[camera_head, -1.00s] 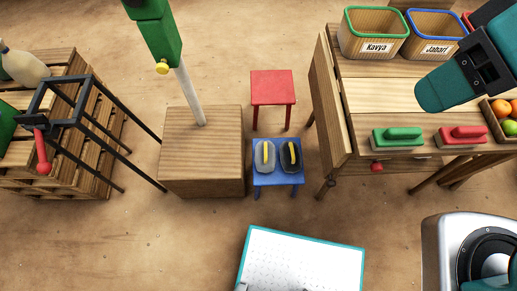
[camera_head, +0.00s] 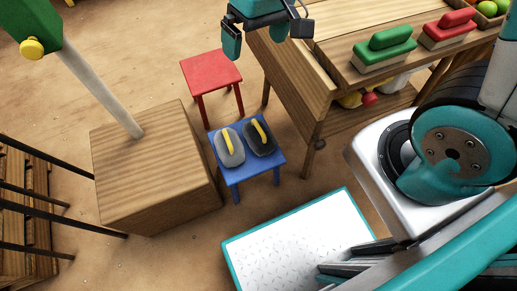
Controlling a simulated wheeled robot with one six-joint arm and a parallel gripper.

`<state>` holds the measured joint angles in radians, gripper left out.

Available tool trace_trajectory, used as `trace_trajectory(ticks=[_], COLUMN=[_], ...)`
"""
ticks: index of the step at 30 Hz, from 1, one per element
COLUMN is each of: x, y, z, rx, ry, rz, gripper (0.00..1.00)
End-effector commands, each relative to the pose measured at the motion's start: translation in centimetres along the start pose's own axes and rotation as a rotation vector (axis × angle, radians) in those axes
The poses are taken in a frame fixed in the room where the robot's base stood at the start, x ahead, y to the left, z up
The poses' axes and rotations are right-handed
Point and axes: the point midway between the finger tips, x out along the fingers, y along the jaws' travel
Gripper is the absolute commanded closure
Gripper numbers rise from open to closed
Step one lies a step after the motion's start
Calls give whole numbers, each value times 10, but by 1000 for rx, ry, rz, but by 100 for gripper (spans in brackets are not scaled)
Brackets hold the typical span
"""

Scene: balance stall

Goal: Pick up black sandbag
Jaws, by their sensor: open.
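The black sandbag (camera_head: 261,141), with a yellow strap, lies on the right half of the small blue stool (camera_head: 236,175). A grey sandbag (camera_head: 229,153), also with a yellow strap, lies close to its left. My gripper (camera_head: 267,40) is at the top of the view, above and beyond the blue stool, well apart from the sandbags. Its fingers are spread and nothing shows between them.
A red stool (camera_head: 212,74) stands behind the blue one. A wooden block (camera_head: 150,165) with a post stands left. A workbench (camera_head: 340,60) at right carries a green (camera_head: 384,47) and a red block (camera_head: 449,27) with handles. Open floor lies upper left.

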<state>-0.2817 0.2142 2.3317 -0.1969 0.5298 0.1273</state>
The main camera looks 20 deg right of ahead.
Motion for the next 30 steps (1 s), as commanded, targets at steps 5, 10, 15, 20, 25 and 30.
trace_trajectory(ticks=[5,10,15,20,25,30], x=[137,212,246,268,306,343], y=[42,69,83,88,95,101], z=[-20,-32,-36,-36,-33,-31], rx=[93,151,178,184,184,184], ry=[-25,-34,-37,-39,-41,-39], rz=[77,137,169,177,176,176], gripper=[0,0,0,0,0,0])
